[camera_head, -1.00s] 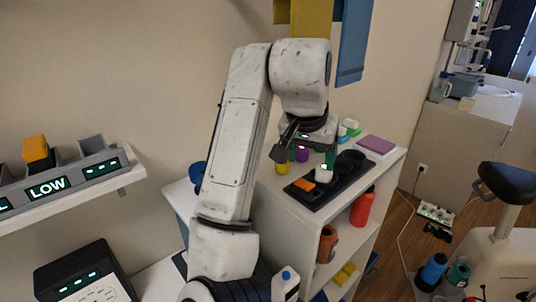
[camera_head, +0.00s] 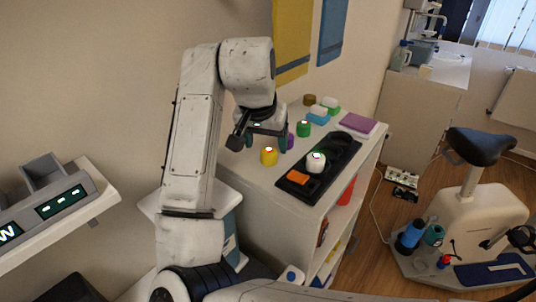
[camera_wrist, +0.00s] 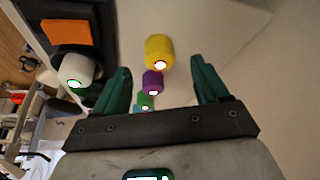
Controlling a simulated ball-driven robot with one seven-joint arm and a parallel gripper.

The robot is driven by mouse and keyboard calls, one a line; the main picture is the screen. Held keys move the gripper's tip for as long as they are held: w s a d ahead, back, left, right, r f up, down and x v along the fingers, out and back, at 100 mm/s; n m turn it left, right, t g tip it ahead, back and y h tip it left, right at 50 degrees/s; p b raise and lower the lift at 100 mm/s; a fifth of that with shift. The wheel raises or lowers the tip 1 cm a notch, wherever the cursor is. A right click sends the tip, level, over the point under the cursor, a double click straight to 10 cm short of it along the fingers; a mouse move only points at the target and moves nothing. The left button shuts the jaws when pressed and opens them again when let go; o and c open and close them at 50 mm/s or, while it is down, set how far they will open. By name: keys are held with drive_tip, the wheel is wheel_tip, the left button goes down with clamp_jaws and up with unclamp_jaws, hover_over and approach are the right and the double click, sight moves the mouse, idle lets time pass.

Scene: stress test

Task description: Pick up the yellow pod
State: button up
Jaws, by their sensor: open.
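The yellow pod (camera_head: 269,156) stands on the white shelf top, left of the black tray. In the wrist view the yellow pod (camera_wrist: 159,52) lies ahead of the gap between the fingers, with the purple pod (camera_wrist: 153,82) and a green pod (camera_wrist: 146,101) lined up below it in the picture. My gripper (camera_head: 264,140) is open and empty, above the shelf top near the pods. Its two green fingers (camera_wrist: 162,88) show apart in the wrist view.
The black tray (camera_head: 343,152) holds a white pod (camera_head: 316,162) and an orange block (camera_head: 298,178). Behind stand a green pod (camera_head: 304,129), a blue-and-white item (camera_head: 318,114) and a purple book (camera_head: 358,123). Bare shelf top lies in front of the yellow pod.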

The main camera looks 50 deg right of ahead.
sight(268, 151)
drive_tip(key=p+x, duration=0.1)
drive_tip(key=x, duration=0.4)
drive_tip(key=shift+c, duration=0.2)
drive_tip(key=c, duration=1.1)
